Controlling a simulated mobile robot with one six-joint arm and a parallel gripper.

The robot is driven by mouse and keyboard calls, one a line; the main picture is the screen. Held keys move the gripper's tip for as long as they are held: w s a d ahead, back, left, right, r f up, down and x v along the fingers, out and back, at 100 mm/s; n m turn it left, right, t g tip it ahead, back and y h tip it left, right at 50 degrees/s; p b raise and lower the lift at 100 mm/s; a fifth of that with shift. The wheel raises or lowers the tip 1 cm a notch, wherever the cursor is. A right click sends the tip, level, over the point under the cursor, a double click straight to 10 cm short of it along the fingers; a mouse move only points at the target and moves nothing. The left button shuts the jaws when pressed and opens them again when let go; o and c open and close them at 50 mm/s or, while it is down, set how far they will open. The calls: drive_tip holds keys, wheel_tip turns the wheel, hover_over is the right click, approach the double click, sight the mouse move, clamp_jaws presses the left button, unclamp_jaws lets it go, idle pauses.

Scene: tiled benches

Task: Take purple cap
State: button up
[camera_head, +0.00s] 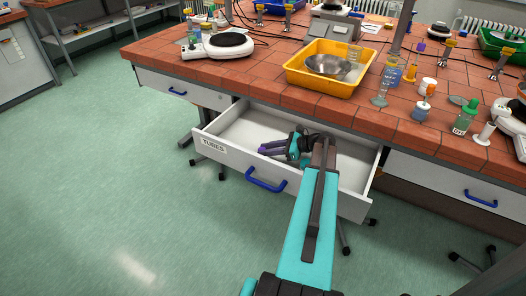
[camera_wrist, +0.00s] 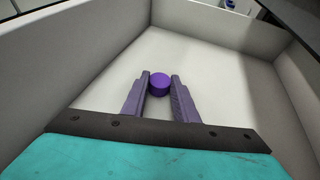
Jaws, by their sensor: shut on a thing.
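The purple cap (camera_wrist: 160,84) sits between the tips of my gripper (camera_wrist: 159,90) in the wrist view. Both purple fingers touch its sides, and the jaws are shut on it. In the head view, my gripper (camera_head: 272,148) is down inside the open white drawer (camera_head: 236,130), toward its left part. The cap cannot be made out in the head view. The drawer floor shows behind the cap in the wrist view; whether the cap still touches it I cannot tell.
The drawer walls (camera_wrist: 88,45) stand close around my gripper. A label reading TUBES (camera_head: 213,144) and a blue handle (camera_head: 266,180) are on its front. Above is the tiled bench with a yellow tray (camera_head: 300,78), a metal bowl (camera_head: 328,66) and a hotplate (camera_head: 217,44).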

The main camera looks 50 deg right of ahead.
wheel_tip(320, 180, up, 10)
idle(0.9)
idle(0.3)
